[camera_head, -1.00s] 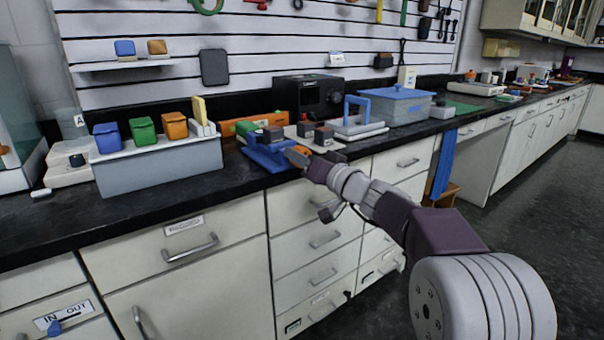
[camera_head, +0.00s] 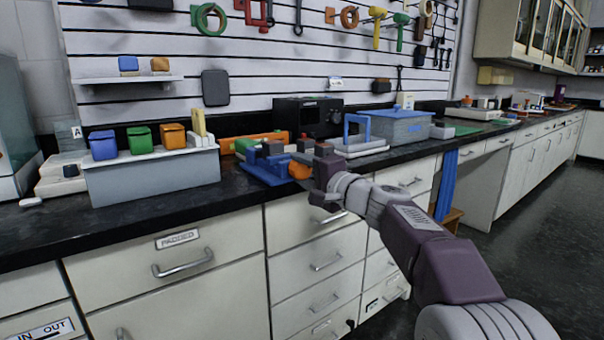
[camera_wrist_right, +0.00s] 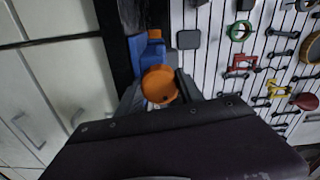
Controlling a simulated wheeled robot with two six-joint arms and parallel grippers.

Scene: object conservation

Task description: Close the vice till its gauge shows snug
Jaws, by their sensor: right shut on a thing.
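The blue vice (camera_head: 262,172) sits on the black bench near its front edge. Its round orange knob (camera_head: 299,170) faces my right arm. My right gripper (camera_head: 309,172) is at the knob and shut on it. In the right wrist view the orange knob (camera_wrist_right: 159,84) lies between the fingers, with part of the blue vice (camera_wrist_right: 147,50) beyond it. I cannot read a gauge or tell how wide the vice jaws stand. My left gripper is not in view.
A grey box with blue, green and orange bins (camera_head: 139,141) stands to the left. A black instrument (camera_head: 308,117) is behind. A blue-handled tray (camera_head: 356,146) and a lidded grey-blue box (camera_head: 398,126) stand to the right. Closed drawers (camera_head: 172,260) lie below the bench edge.

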